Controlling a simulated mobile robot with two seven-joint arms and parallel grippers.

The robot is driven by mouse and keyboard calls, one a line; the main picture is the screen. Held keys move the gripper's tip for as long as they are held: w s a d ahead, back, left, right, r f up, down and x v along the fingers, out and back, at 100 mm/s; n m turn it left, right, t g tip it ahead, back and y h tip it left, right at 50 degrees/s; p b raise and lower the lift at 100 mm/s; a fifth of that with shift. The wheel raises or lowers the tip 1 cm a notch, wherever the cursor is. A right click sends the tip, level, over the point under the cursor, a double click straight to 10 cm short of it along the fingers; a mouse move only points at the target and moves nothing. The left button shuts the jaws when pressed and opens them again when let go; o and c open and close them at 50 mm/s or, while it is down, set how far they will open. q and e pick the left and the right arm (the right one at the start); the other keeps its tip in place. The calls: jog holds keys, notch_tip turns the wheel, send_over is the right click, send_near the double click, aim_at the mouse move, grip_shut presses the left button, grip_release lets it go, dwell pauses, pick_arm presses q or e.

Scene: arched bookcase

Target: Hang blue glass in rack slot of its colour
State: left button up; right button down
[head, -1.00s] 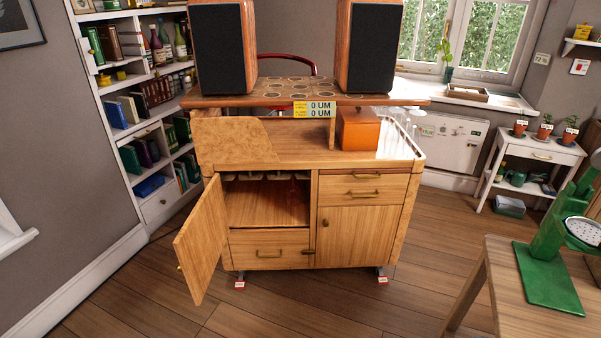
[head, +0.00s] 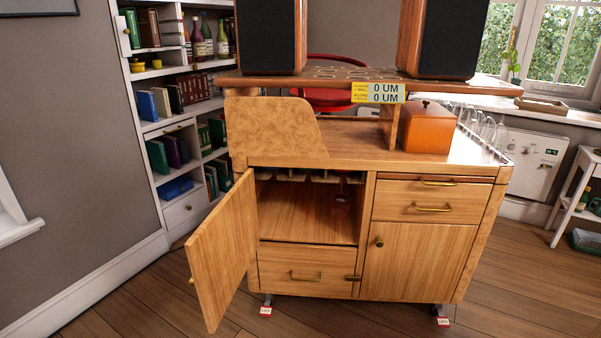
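The wooden cabinet (head: 310,269) stands ahead with its left door (head: 222,250) swung open. Inside the open compartment, rack rails (head: 318,177) run under the top. A faint reddish glass (head: 343,197) seems to hang at the right side of this rack; its details are too dark to tell. Several clear stemmed glasses (head: 482,127) show at the right end of the cabinet top, partly hidden by the orange box. I cannot make out a blue glass or the slot colours. Neither of my grippers is in view.
Two speakers (head: 271,36) (head: 440,38) stand on the raised shelf (head: 330,80). An orange box (head: 426,127) sits on the cabinet top. A bookcase (head: 150,72) stands at the left. The open door juts into the floor space; the floor (head: 130,305) in front is clear.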

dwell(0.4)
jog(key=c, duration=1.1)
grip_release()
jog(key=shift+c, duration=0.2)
